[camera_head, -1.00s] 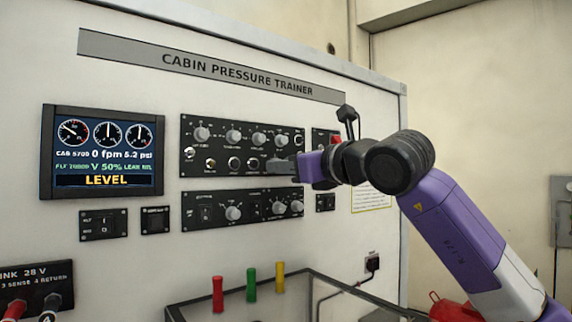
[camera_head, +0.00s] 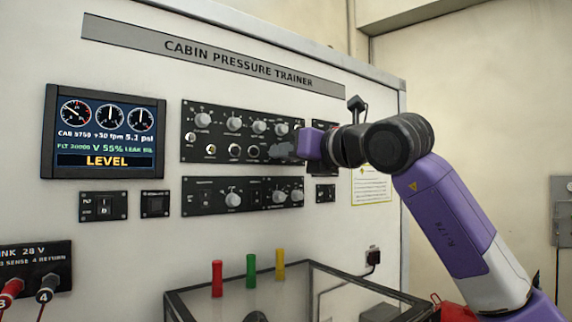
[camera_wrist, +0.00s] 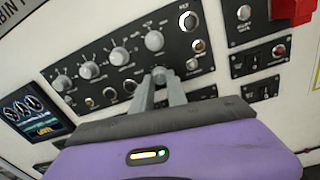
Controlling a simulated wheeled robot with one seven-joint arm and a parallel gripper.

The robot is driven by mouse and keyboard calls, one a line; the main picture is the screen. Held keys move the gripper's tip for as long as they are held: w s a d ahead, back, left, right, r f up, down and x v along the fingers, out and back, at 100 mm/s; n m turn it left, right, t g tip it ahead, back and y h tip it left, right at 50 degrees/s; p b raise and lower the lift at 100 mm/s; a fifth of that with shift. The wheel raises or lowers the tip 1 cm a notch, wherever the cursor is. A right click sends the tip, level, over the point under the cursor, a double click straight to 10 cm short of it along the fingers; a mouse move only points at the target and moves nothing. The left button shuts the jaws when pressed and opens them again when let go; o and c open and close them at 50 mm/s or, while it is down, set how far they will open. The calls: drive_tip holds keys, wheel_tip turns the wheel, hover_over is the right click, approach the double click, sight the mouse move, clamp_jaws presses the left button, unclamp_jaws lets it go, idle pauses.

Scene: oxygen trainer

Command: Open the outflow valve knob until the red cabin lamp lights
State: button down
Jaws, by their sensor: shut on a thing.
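My gripper (camera_head: 274,150) is at the lower right of the upper black control panel (camera_head: 190,117). In the wrist view its two grey fingers (camera_wrist: 158,76) are shut on a small grey knob (camera_wrist: 159,71), apparently the outflow valve knob. In the head view the fingers largely hide this knob. The display (camera_head: 104,133) shows LEVEL, about +50 fpm, 5.1 psi and V 55%. A small red indicator (camera_wrist: 278,50) sits on a panel to the right in the wrist view. I cannot tell whether it is the cabin lamp or whether it is lit.
Several larger knobs, one of them here (camera_wrist: 154,40), line the row above my fingers. A lower black panel (camera_head: 190,208) is just beneath. A glass-topped box (camera_head: 310,290) with red, green and yellow handles behind it stands below.

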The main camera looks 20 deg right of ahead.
drive_tip(key=shift+m+b, duration=1.95)
drive_tip(key=shift+m, duration=2.05)
drive_tip(key=c, duration=1.3)
unclamp_jaws()
drive_tip(key=b+v, duration=0.2)
drive_tip(key=v, duration=0.6)
drive_tip(key=shift+a, duration=0.1)
